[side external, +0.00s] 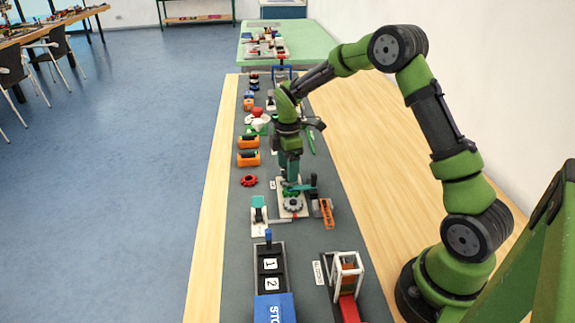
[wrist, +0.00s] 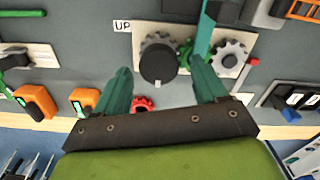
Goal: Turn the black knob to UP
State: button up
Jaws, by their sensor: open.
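The black knob (wrist: 157,62) sits on a white plate (wrist: 213,41) in the wrist view. A small white mark shows at the knob's lower edge, on the side toward my gripper's palm. The UP label (wrist: 122,26) lies up and left of the knob. My gripper (wrist: 160,66) is open, with one teal finger left of the knob and one right of it, and holds nothing. In the side view my gripper (side external: 290,172) points down over the white plate (side external: 294,211). I cannot make out the knob there. Whether the fingers touch it cannot be told.
A grey gear (wrist: 229,58) and a teal upright (wrist: 205,25) stand right of the knob. A red gear (wrist: 142,104) and orange blocks (wrist: 36,101) lie nearby. In the side view, an orange lattice piece (side external: 327,213) and a black tray (side external: 270,268) stand in front.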

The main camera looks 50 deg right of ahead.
jog(key=shift+f, duration=0.2)
jog(key=c, duration=1.1)
jog(key=shift+o, duration=0.2)
